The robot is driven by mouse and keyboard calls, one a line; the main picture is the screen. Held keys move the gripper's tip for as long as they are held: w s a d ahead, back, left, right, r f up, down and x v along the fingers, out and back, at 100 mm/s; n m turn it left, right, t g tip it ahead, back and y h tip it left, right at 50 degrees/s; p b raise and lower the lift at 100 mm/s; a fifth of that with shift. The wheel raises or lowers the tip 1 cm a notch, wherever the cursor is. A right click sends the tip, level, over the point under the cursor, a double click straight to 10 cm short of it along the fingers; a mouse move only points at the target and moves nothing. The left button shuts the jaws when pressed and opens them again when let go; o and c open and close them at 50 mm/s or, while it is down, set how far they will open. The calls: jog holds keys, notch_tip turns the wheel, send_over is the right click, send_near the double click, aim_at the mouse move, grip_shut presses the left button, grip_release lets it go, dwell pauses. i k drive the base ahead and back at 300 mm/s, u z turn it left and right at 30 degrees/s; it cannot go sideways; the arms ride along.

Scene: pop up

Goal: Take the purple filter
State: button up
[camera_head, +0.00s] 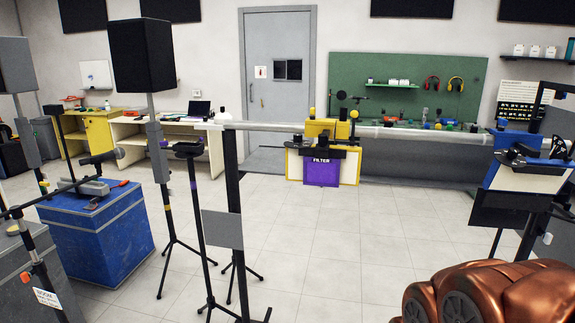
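The purple filter (321,172) is a flat purple panel with the word FILTER in white near its top. It sits upright in the middle of the view, in front of a white, yellow-edged panel (348,168). It is below a yellow and black holder (328,131) on a long horizontal rail (264,126). Black parts of the holder cover its top edge. I cannot tell how it is fastened.
A blue and black holder (520,140) stands at the right end of the rail. Thin stands (194,220) and a grey plate (222,229) are left of centre. A blue box (98,232) is at left. A green pegboard (400,80) is behind. The tiled floor before the filter is clear.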

aim_at(321, 170)
jog(key=z, duration=1.35)
jog(key=i, duration=1)
jog(key=u, duration=3.25)
